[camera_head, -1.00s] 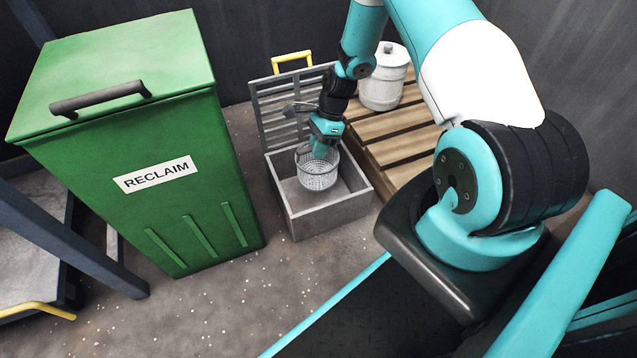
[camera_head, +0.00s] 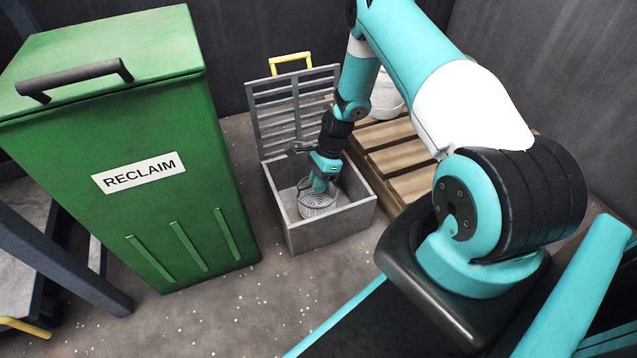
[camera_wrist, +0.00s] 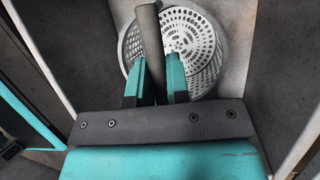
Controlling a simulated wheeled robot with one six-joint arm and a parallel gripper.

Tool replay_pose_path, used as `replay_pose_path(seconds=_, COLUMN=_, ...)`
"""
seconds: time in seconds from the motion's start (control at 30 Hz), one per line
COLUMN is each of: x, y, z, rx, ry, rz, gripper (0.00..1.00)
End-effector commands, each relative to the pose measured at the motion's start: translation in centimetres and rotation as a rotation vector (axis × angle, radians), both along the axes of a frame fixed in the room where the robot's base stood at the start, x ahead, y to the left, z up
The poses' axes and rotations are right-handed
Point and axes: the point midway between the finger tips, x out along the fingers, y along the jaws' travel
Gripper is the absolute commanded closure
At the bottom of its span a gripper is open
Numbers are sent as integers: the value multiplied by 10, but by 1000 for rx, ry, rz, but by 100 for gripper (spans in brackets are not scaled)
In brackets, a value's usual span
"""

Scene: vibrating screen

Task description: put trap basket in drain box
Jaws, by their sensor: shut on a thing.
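The trap basket (camera_head: 318,207) is a light grey, perforated round basket. It is inside the open grey drain box (camera_head: 335,230), low down and near the front left wall. My gripper (camera_head: 320,184) reaches down into the box and is shut on the basket's dark handle. In the wrist view the basket (camera_wrist: 200,45) shows beyond the teal fingers of my gripper (camera_wrist: 157,80), with the handle bar between them. The box walls show on both sides. I cannot tell whether the basket's underside touches the box floor.
The box's slatted lid (camera_head: 290,110) with a yellow handle (camera_head: 290,62) stands open behind it. A green RECLAIM bin (camera_head: 120,150) stands to the left. A wooden pallet (camera_head: 400,155) bearing a whitish container (camera_head: 388,95) is to the right. The floor in front is clear.

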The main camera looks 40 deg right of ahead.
Motion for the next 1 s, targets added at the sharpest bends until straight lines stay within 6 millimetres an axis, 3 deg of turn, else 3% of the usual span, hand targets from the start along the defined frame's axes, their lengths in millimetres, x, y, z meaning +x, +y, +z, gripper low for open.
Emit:
replay_pose_path(seconds=0.07, x=0, y=0, z=-3, rx=0, ry=0, rz=0, gripper=100)
replay_pose_path(seconds=0.1, x=0, y=0, z=-2, rx=0, ry=0, rz=0, gripper=75)
replay_pose_path(seconds=0.2, x=0, y=0, z=-2, rx=0, ry=0, rz=0, gripper=58)
replay_pose_path(seconds=0.47, x=0, y=0, z=0, rx=0, ry=0, rz=0, gripper=58)
replay_pose_path(seconds=0.57, x=1, y=-3, z=10, rx=0, ry=0, rz=-1, gripper=58)
replay_pose_path(seconds=1.0, x=7, y=-40, z=93, rx=-1, ry=-1, rz=-2, gripper=58)
